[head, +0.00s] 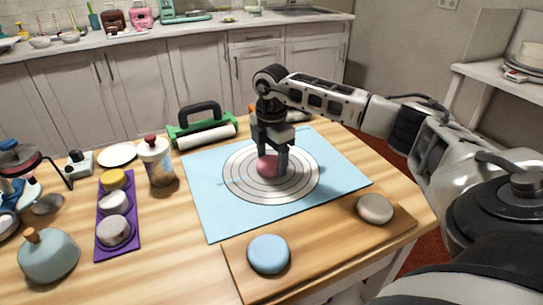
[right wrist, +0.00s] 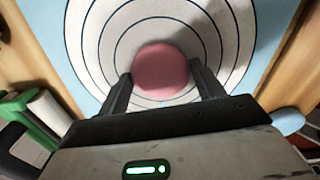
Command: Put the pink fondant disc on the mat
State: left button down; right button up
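The pink fondant disc (head: 266,166) is between the fingers of my right gripper (head: 271,160), over the ringed middle of the light-blue mat (head: 212,212). In the right wrist view the disc (right wrist: 160,70) lies between the two fingertips, which seem to meet its sides. It is a little off the centre of the rings. Whether the disc rests on the mat or is held just above it is hard to tell. My left gripper is not in view.
A wooden board (head: 330,245) in front bears a blue disc (head: 268,254) and a whitish disc (head: 375,208). A green-framed roller (head: 205,130) stands behind the mat. A purple tray (head: 128,241) with several discs and a shaker (head: 157,162) are on the left.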

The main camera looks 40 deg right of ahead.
aim_at(271, 168)
jog(key=o, duration=0.4)
jog(key=shift+c, duration=0.2)
notch_tip(271, 168, up, 12)
jog(key=shift+r, duration=0.2)
jog(key=shift+p, duration=0.3)
